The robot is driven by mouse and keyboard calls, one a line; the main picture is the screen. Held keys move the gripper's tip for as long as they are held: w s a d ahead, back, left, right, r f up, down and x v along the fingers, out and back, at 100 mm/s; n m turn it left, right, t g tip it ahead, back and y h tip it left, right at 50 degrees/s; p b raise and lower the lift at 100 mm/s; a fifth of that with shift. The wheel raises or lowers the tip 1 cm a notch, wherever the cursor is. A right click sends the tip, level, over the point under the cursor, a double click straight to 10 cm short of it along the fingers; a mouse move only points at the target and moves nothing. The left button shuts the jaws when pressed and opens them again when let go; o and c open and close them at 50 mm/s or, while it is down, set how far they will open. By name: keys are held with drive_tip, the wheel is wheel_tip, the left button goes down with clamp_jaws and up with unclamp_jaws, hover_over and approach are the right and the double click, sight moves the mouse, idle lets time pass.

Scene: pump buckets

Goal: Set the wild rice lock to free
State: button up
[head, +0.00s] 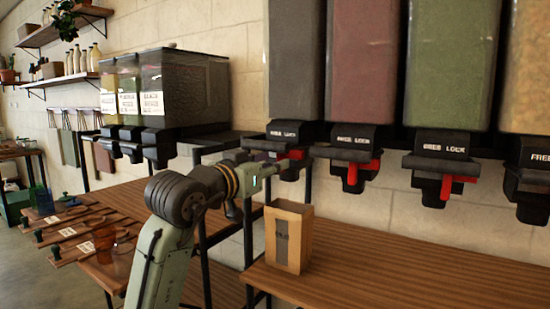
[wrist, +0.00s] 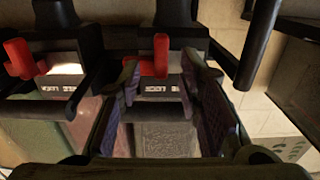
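The large dark-grained dispenser (head: 295,60) is the leftmost of the row on the wall; no name is readable on it, so I cannot confirm it is the wild rice. Its black outlet carries a "FREE LOCK" label (head: 284,133) and a red lock lever (head: 295,154), partly hidden by my gripper in the head view. In the wrist view, tilted upside down, the red lever (wrist: 160,55) stands between the fingers of my gripper (wrist: 160,75). The fingers are apart, one on each side, and contact is not clear. Whether the lever points to free or lock I cannot tell.
To the right hang maroon (head: 361,60), green (head: 452,65) and orange-grained (head: 525,65) dispensers with similar locks. Smaller labelled dispensers (head: 165,90) stand at left. A neighbouring red lever (wrist: 20,60) is close by.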

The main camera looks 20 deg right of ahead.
sight(290, 162)
drive_tip(key=shift+x, duration=1.15)
drive_tip(key=shift+c, duration=0.6)
clamp_jaws()
